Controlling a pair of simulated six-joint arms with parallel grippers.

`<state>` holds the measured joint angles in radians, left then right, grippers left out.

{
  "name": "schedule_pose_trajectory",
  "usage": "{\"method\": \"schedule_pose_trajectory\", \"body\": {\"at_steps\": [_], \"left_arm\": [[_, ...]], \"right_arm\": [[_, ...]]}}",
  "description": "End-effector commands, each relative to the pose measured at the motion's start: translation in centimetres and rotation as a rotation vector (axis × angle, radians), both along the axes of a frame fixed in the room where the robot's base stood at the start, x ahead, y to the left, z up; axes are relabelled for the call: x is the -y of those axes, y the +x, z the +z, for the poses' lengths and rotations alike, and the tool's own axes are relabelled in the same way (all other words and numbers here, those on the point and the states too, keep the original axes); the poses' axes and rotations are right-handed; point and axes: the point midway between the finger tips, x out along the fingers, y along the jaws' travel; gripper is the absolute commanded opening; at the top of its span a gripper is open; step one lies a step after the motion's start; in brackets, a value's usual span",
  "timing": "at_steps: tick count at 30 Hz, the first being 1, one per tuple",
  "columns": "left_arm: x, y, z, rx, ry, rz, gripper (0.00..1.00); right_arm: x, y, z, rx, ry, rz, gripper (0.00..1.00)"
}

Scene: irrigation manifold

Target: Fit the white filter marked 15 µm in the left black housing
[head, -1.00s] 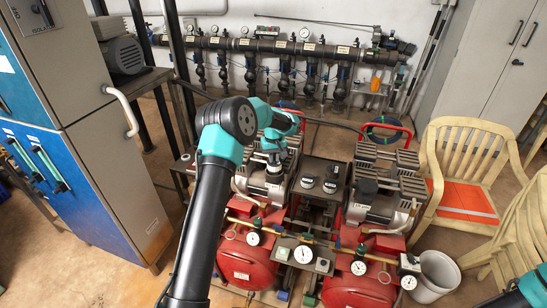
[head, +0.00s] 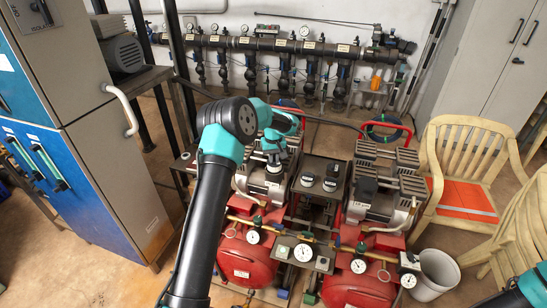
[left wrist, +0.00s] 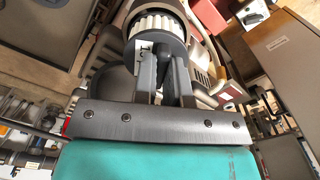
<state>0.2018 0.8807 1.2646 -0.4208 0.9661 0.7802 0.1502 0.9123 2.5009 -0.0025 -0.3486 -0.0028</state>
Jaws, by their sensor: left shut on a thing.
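My left gripper (head: 274,162) is over the left compressor (head: 263,184) in the head view, pointing down. In the left wrist view its fingers (left wrist: 162,60) are shut on the white ribbed filter (left wrist: 155,24), which has dark rims and a label that seems to read 15. In the head view the filter is too small and covered to make out. The left black housing is not clearly visible there, and I cannot tell whether the filter touches it. My right gripper is out of view; only part of my right arm shows at the lower right.
The right compressor (head: 384,187) stands beside a middle unit with two black-topped parts (head: 319,182). Gauges and red tanks (head: 246,262) are in front. A blue-grey cabinet (head: 95,180) stands left.

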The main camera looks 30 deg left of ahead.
Motion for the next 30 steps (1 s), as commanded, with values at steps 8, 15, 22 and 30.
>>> {"method": "schedule_pose_trajectory", "body": {"at_steps": [8,15,22,30], "left_arm": [[0.0,0.0,-0.7,0.000,0.000,0.000,0.00],[0.0,0.0,-1.1,0.001,0.001,0.000,0.00],[0.0,0.0,-1.2,0.001,0.001,0.000,0.00],[0.0,0.0,-1.2,0.000,0.000,0.000,0.00]], "right_arm": [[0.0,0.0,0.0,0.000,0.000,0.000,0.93],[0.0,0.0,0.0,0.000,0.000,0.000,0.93],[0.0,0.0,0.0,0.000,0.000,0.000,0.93],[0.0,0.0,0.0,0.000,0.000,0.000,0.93]]}}
